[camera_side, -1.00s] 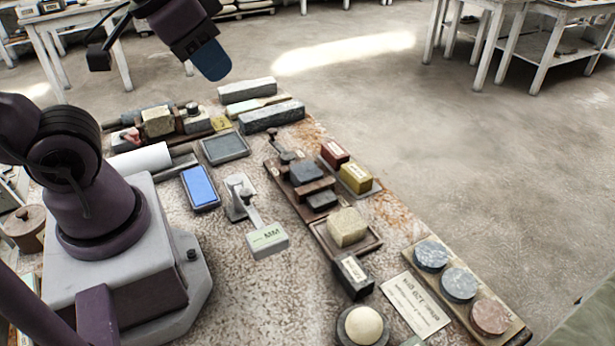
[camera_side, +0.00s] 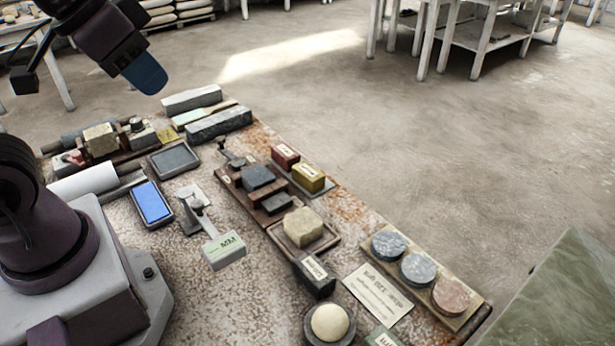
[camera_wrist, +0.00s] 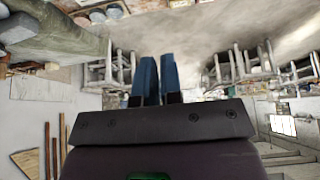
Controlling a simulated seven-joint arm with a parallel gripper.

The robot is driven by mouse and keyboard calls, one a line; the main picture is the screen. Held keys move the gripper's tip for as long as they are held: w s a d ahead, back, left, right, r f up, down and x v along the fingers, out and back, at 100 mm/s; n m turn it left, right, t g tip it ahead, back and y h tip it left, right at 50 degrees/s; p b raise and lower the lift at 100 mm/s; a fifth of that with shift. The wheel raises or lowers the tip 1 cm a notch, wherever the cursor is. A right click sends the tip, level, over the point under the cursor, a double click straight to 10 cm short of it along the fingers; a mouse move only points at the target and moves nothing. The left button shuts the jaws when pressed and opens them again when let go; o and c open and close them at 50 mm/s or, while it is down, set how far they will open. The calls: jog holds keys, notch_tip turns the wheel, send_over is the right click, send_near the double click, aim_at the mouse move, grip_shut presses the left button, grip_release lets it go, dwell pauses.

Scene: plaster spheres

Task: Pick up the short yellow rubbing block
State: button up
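The short yellow block (camera_side: 308,177) has a pale label on its side. In the side view it sits on a thin tray at the table's right edge, just in front of a red block (camera_side: 285,156). My gripper (camera_side: 146,74) is high up at the upper left of the side view, far from the yellow block. In the wrist view its two blue fingers (camera_wrist: 159,78) stand close together, with only a thin gap and nothing held between them. The wrist view points at the room, and the yellow block does not show there.
A wooden tray with dark blocks (camera_side: 258,177) lies left of the yellow block. A cream stone block (camera_side: 303,227) stands in front. Grey bars (camera_side: 219,122) lie at the far end. Round discs (camera_side: 418,268) sit on a board at the near right. Open floor lies beyond the right edge.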

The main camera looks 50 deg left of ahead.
jog(key=o, duration=1.2)
jog(key=shift+c, duration=0.2)
jog(key=n+g, duration=0.6)
jog(key=n, duration=1.3)
send_over(308, 170)
notch_tip(308, 170, down, 22)
jog(key=f, duration=0.7)
jog(key=shift+s+a, duration=0.1)
jog(key=shift+a, duration=0.2)
jog(key=shift+d+f, duration=0.15)
jog(key=shift+f, duration=1.2)
jog(key=shift+d+f, duration=0.15)
jog(key=shift+f, duration=1.15)
